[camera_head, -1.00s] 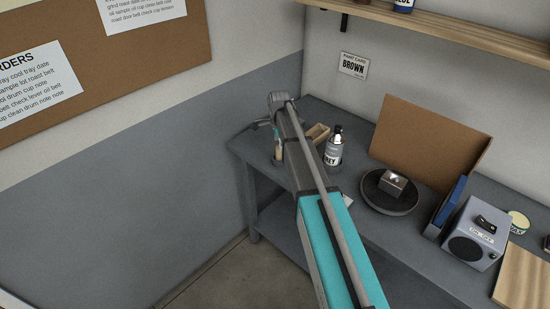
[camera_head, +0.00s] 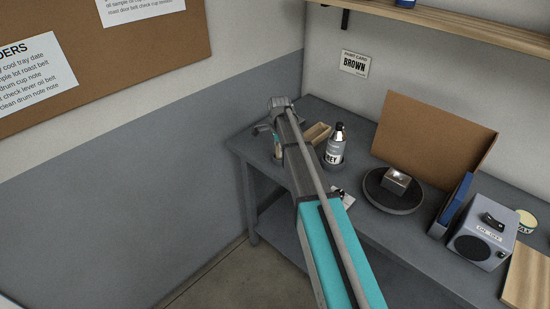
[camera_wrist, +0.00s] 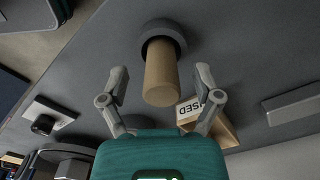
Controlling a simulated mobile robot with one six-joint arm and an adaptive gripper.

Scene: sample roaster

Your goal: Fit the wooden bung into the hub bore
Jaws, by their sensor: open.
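The wooden bung (camera_wrist: 161,75), a plain tan cylinder, shows in the wrist view with its far end in a dark round ring (camera_wrist: 170,28) on the grey bench. I cannot tell whether this ring is a stand or the hub. My gripper (camera_wrist: 161,74) is open, with one finger on each side of the bung and a visible gap at both. In the head view my gripper (camera_head: 275,128) is over the far left end of the bench, and its fingers are mostly hidden. A dark round disc (camera_head: 375,197) with a metal block (camera_head: 397,180) stands mid-bench; no bore is clear there.
A small wooden box (camera_head: 317,133) and a labelled bottle (camera_head: 335,143) stand close to my gripper's right. A brown panel (camera_head: 435,140), a blue upright piece (camera_head: 452,207) and a grey box with a dial (camera_head: 482,235) stand further right. The wall is close on the left.

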